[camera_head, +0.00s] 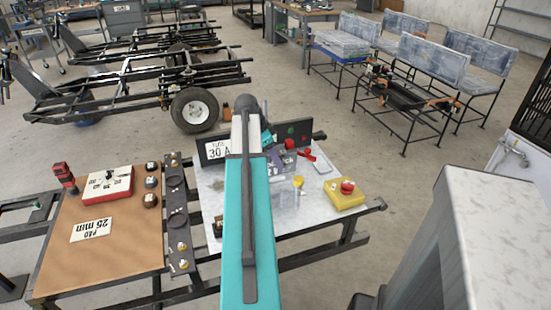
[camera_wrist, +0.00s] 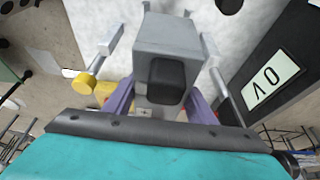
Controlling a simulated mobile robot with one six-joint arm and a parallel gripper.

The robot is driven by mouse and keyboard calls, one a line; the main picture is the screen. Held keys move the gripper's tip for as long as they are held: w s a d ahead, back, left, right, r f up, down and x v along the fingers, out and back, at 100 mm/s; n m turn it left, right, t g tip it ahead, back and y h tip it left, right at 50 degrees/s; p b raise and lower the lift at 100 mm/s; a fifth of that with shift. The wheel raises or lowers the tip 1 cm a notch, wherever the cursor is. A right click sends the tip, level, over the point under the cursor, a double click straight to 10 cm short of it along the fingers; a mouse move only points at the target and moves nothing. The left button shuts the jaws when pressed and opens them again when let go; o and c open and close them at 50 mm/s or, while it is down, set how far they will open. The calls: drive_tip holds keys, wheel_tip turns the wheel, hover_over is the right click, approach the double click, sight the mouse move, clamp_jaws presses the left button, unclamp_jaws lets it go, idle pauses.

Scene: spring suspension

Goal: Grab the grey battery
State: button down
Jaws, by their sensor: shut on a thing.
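The grey battery (camera_wrist: 180,35) is a boxy grey block with a black square on its near face, in the middle of the wrist view. My gripper (camera_wrist: 160,95) has purple fingers on both sides of the block and is shut on it. In the head view my gripper (camera_head: 276,163) is over the white table, at the far end of my teal arm. My arm hides part of the table there, and the block is hard to make out. I cannot tell whether the block touches the table.
A brown board (camera_head: 125,250) with a red-and-white box (camera_head: 108,184) lies to the left. A wheeled frame (camera_head: 150,80) stands behind.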

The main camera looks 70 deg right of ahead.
drive_tip(key=shift+r, duration=0.2)
idle(0.4)
